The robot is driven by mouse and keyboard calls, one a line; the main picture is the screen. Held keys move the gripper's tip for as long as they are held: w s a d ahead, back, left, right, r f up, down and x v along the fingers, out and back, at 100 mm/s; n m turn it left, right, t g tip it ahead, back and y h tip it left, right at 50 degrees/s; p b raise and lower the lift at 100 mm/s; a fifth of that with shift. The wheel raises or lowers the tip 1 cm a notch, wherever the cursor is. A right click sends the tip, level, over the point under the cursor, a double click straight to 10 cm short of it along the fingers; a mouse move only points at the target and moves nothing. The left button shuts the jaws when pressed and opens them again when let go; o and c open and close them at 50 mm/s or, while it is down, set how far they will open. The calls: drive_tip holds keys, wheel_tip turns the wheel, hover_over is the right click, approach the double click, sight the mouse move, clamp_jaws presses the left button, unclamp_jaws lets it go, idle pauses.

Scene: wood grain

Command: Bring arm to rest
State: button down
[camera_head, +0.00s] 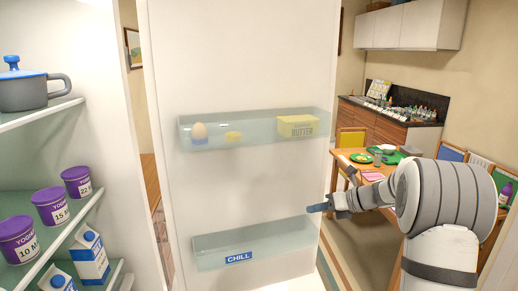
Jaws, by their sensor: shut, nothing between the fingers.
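My arm (435,200) comes in from the lower right and reaches left towards the fridge door. My gripper (318,208) is at its end, shut and empty. The open fridge door (240,60) stands upright in the middle of the view.
The upper door shelf (255,143) holds an egg (199,131), a small yellow item and butter (297,126). At left, fridge shelves hold a pot (25,92), purple yogurt tubs (50,206) and milk cartons (89,255). A wooden table (345,154) stands behind my arm.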

drive_tip(key=s+a+r+n+g+h, duration=0.1)
drive_tip(key=s+a+n+g+h, duration=0.15)
drive_tip(key=s+n, duration=0.6)
drive_tip(key=s+a+r+n+g+h, duration=0.1)
drive_tip(key=s+a+n+h, duration=0.4)
drive_tip(key=s, duration=0.6)
drive_tip(key=s+d+f+n+h, duration=0.1)
drive_tip(key=s+d+n+h, duration=0.1)
drive_tip(key=s+n, duration=0.6)
drive_tip(key=s+d+f+n+t+h, duration=0.1)
drive_tip(key=s+d+n, duration=0.2)
drive_tip(key=s+n, duration=0.5)
drive_tip(key=shift+f+n+h, duration=0.25)
drive_tip(key=shift+n+h, duration=0.1)
